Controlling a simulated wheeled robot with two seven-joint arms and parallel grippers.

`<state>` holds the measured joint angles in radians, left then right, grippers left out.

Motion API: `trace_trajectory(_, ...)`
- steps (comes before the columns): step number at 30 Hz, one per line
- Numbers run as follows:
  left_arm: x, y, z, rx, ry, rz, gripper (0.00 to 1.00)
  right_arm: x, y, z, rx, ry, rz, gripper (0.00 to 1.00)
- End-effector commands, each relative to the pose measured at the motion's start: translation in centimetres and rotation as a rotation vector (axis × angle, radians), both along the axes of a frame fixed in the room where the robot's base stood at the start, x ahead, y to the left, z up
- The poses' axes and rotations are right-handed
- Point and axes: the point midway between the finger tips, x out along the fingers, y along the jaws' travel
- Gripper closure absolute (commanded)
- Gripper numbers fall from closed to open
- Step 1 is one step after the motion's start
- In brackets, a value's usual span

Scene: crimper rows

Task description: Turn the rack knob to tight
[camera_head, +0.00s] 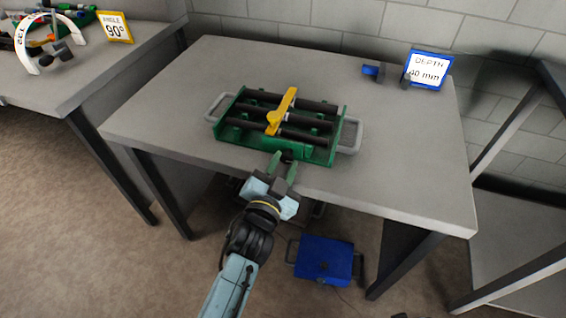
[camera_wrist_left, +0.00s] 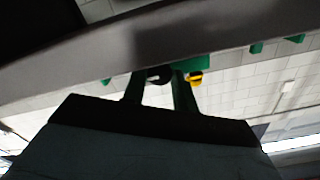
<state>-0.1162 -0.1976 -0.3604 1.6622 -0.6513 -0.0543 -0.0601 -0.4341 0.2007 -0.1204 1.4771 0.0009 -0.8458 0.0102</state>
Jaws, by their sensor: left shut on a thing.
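The green rack (camera_head: 225,133) sits on the grey table, with dark bars running across it and a yellow lever piece (camera_head: 275,124) lying over them. My left gripper (camera_head: 283,162) is at the rack's front side, its two green fingers pointing at the rack. The fingers are shut on the dark rack knob (camera_head: 287,155), which is mostly hidden between them. In the left wrist view the dark knob (camera_wrist_left: 160,74) shows between the fingertips, below the rack's green underside (camera_wrist_left: 205,62). The knob's setting cannot be read. My right gripper is not in view.
The table (camera_head: 400,190) is clear around the rack. A blue-framed "DEPTH 40 mm" sign (camera_head: 428,68) and a small blue piece (camera_head: 372,70) stand at the back right. An "ANGLE 90°" sign (camera_head: 115,27) stands on the left table. A blue box (camera_head: 325,258) lies on the floor.

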Motion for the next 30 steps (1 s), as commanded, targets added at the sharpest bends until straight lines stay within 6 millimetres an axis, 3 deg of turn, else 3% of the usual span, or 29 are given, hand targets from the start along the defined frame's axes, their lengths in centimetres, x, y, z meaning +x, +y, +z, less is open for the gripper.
trace_trajectory(15, 0.00, 0.01, 0.00, 0.027, -0.010, 0.000, 0.94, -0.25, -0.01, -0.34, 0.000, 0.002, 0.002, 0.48)
trace_trajectory(16, 0.00, 0.01, 0.00, 0.027, -0.010, 0.000, 0.69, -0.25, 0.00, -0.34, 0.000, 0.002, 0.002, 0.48)
trace_trajectory(20, 0.00, 0.01, 0.00, 0.026, -0.009, 0.000, 0.52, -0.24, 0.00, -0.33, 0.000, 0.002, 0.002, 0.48)
trace_trajectory(30, -0.04, -0.01, -0.16, 0.027, -0.005, 0.000, 0.50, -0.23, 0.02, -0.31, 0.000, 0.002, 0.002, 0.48)
